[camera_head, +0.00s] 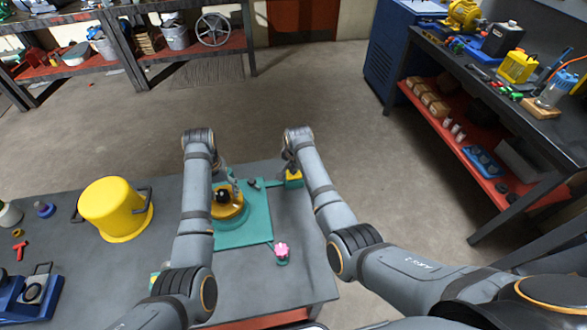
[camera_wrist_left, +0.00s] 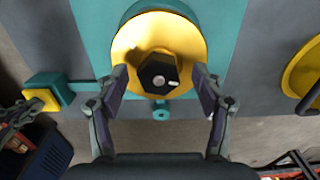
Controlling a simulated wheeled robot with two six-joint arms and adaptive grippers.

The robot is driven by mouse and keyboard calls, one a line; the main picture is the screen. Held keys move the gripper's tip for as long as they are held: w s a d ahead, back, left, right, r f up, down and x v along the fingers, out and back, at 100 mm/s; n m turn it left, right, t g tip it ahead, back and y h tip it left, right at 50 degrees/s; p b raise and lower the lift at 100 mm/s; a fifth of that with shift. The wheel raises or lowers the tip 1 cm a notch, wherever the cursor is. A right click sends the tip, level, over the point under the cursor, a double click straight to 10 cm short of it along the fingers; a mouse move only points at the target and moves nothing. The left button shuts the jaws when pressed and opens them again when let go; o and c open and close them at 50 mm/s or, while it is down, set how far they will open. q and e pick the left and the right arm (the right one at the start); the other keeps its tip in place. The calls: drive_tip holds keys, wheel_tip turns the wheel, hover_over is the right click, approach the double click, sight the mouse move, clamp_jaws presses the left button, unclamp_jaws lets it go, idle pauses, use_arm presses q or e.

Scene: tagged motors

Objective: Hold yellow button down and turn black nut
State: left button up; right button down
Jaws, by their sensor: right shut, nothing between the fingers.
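The black nut (camera_head: 222,196) sits on a round yellow disc (camera_head: 236,212) on the teal board (camera_head: 258,225). It also shows in the left wrist view (camera_wrist_left: 158,75), with a light dot on top. My left gripper (camera_wrist_left: 160,76) is open, with one finger on each side of the nut and a visible gap at both sides. The yellow button (camera_head: 295,179) is on a teal block at the board's far right side; it also shows in the left wrist view (camera_wrist_left: 42,99). My right gripper (camera_head: 291,168) is shut and empty, close to the button; I cannot tell whether they touch.
A yellow bucket (camera_head: 112,208) stands on the table left of my left arm. Blue and red parts lie at the table's left. The table right of the board is mostly clear.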

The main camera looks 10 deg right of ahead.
use_arm(q)
drive_tip(key=c, duration=0.9)
drive_tip(key=n, duration=0.4)
drive_tip(key=shift+o, duration=0.2)
drive_tip(key=n, duration=0.8)
drive_tip(key=shift+c, duration=0.5)
drive_tip(key=n, duration=0.3)
